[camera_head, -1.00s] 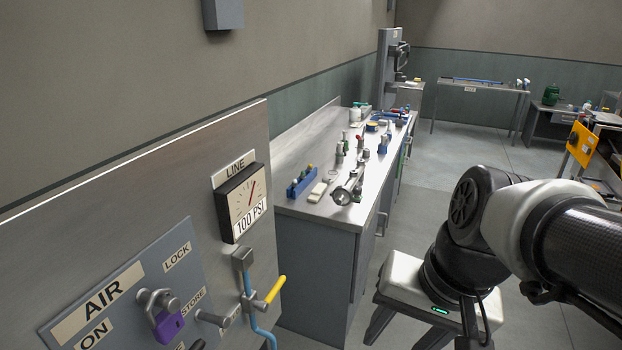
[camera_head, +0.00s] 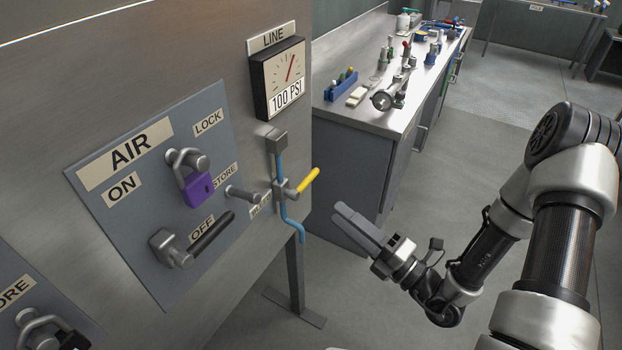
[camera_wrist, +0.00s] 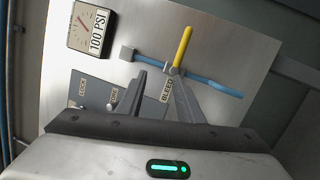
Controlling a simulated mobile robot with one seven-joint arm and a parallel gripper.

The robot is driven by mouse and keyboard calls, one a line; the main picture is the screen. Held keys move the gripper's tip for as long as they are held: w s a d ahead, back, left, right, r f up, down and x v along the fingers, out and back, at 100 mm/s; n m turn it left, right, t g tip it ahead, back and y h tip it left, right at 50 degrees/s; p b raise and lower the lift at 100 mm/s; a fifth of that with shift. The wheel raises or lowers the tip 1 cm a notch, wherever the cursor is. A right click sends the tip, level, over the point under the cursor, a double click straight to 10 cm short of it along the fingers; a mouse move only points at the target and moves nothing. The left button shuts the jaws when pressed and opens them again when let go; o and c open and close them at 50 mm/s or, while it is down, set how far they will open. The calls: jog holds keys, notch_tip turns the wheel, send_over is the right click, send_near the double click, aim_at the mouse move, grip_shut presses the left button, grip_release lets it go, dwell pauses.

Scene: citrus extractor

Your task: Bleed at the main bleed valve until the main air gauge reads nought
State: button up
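The gauge marked LINE (camera_head: 277,77) is on the grey panel; its plate reads 100 PSI and its needle leans up and right. It also shows in the wrist view (camera_wrist: 90,27). Below it, the bleed valve's yellow lever (camera_head: 308,180) slants up and right from a valve body on a blue tube (camera_head: 281,205). In the wrist view the lever (camera_wrist: 184,45) stands just beyond the fingertips, near a BLEED label (camera_wrist: 167,88). My gripper (camera_head: 338,212) is right of and below the lever, apart from it. Its fingers stand apart and empty in the wrist view (camera_wrist: 157,74).
Left of the valve, the AIR plate (camera_head: 150,200) carries a black-gripped handle (camera_head: 195,242) by OFF, a purple padlock (camera_head: 199,188) and a projecting peg (camera_head: 240,193). A workbench (camera_head: 352,170) with tools stands behind right. Open floor lies under my arm.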

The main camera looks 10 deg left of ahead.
aim_at(309, 175)
notch_tip(309, 175, down, 4)
jog(key=w+d+m+t+h, duration=0.2)
jog(key=m+t+h, duration=0.1)
jog(key=m, duration=0.2)
jog(key=x, duration=1.7)
jog(key=shift+s+a+r, duration=0.1)
jog(key=shift+s+r, duration=0.05)
jog(key=shift+s, duration=0.05)
grip_shut()
